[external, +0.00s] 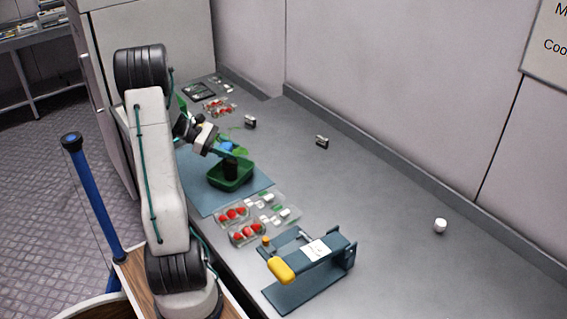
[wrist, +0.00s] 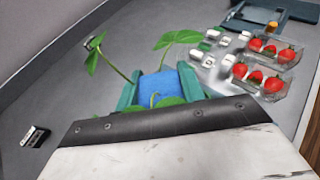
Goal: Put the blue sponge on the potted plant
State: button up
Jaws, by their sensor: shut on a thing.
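The blue sponge (external: 226,146) is held at the tip of my gripper (external: 229,149). In the wrist view the sponge (wrist: 158,88) sits between the two teal fingers of my gripper (wrist: 159,78), which are shut on it. The potted plant (external: 231,168) has a dark pot standing in a green bin and green leaves around my gripper. Its leaves also show in the wrist view (wrist: 178,38), on both sides of the sponge and in front of it. The sponge is above the pot; whether it touches the plant I cannot tell. The pot is hidden in the wrist view.
The green bin (external: 231,185) stands on a blue mat (external: 205,200). Clear boxes of red berries (external: 247,233) lie in front of it. A dark teal device with a yellow handle (external: 281,272) stands nearer. Small black boxes (external: 321,141) and a white cup (external: 440,226) are on the otherwise clear right side.

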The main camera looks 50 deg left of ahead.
aim_at(232, 162)
jog(key=shift+w+a+f, duration=0.1)
jog(key=shift+w+a, duration=0.05)
jog(key=shift+w, duration=0.25)
jog(key=shift+w+a+f, duration=0.1)
jog(key=shift+w+f, duration=0.05)
jog(key=shift+f, duration=1.6)
jog(key=shift+f, duration=0.1)
jog(key=o, duration=0.9)
jog(key=shift+o, duration=0.2)
